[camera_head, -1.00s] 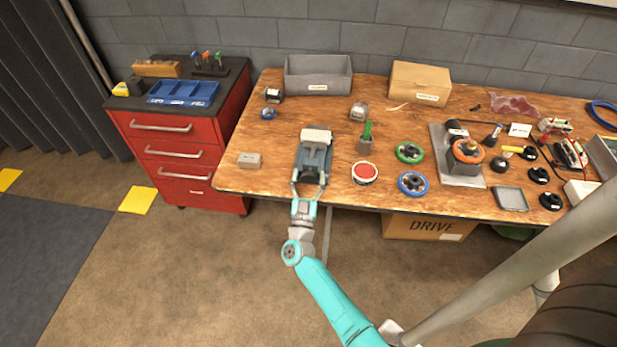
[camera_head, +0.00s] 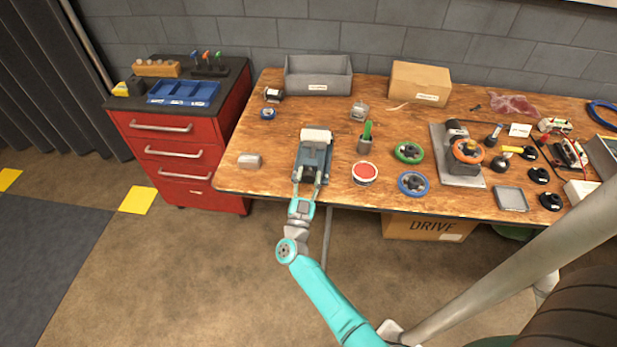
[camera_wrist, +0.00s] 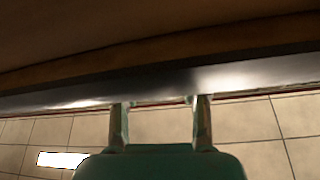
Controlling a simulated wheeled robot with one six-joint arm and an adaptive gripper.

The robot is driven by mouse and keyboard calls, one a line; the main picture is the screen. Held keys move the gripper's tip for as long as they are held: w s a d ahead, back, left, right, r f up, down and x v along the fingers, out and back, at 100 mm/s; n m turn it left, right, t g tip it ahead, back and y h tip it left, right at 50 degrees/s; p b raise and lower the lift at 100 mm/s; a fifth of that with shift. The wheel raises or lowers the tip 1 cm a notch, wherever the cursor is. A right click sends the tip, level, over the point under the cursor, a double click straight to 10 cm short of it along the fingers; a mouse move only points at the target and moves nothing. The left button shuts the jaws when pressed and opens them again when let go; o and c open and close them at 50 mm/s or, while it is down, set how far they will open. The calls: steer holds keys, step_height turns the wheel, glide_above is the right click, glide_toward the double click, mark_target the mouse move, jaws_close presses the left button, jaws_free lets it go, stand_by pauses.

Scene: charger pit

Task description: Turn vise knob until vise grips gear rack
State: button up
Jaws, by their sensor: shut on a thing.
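The vise (camera_head: 326,160) is a blue-grey body with a pale block (camera_head: 317,135) across its far part, near the table's front edge. Its dark knob (camera_head: 308,173) is at the near end, facing me. My gripper (camera_head: 308,187) reaches in from the front edge with a finger on each side of the knob, shut on it. In the wrist view my two fingers (camera_wrist: 162,108) stand apart below a dark, shiny band. The knob cannot be made out there. I cannot clearly pick out the gear rack between the jaws.
On the wooden table (camera_head: 260,135), a red-topped round tin (camera_head: 365,173) and a grey cup (camera_head: 365,145) stand right of the vise. Green (camera_head: 409,153) and blue (camera_head: 413,184) handwheels lie further right.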

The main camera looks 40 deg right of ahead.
steer(key=m+g, duration=0.2)
steer(key=m, duration=0.2)
steer(key=m+g, duration=0.2)
steer(key=m, duration=0.2)
steer(key=shift+m+h, duration=0.4)
steer(key=m+g, duration=0.1)
steer(key=m, duration=0.2)
steer(key=m+g+y, duration=0.1)
steer(key=m, duration=0.2)
steer(key=shift+g, duration=0.3)
steer(key=shift+m, duration=0.3)
steer(key=o, duration=1.2)
steer(key=shift+c, duration=0.2)
steer(key=shift+a, duration=0.1)
steer(key=v, duration=1.2)
